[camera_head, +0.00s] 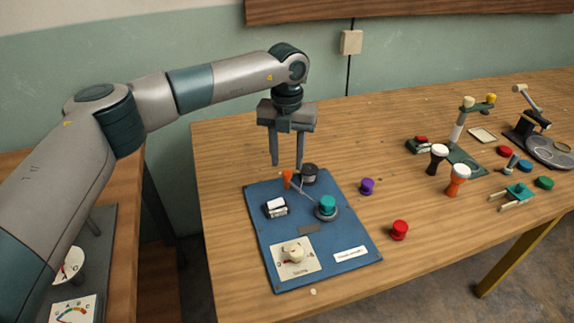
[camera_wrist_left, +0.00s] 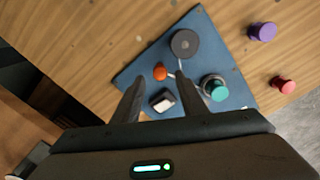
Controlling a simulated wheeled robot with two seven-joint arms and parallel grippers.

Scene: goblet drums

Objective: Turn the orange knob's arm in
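The orange knob (camera_head: 287,179) stands near the back left of a blue panel (camera_head: 262,228), beside a dark round disc (camera_head: 309,173). A thin pale arm runs from near the knob toward the teal knob (camera_head: 327,204). In the left wrist view the orange knob (camera_wrist_left: 160,72) lies ahead of and between the fingers, with the thin arm (camera_wrist_left: 180,70) to its right. My left gripper (camera_head: 287,165) points down above the back of the panel. Its fingers are apart, with nothing seen between them; whether they touch anything is unclear. My right gripper is not visible.
The panel also holds a white rocker switch (camera_head: 276,208) and a cream dial (camera_head: 293,252). A purple knob (camera_head: 367,186) and a red knob (camera_head: 400,230) stand to its right. Goblet drums (camera_head: 458,180) and small stands occupy the table's right side. The front middle is clear.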

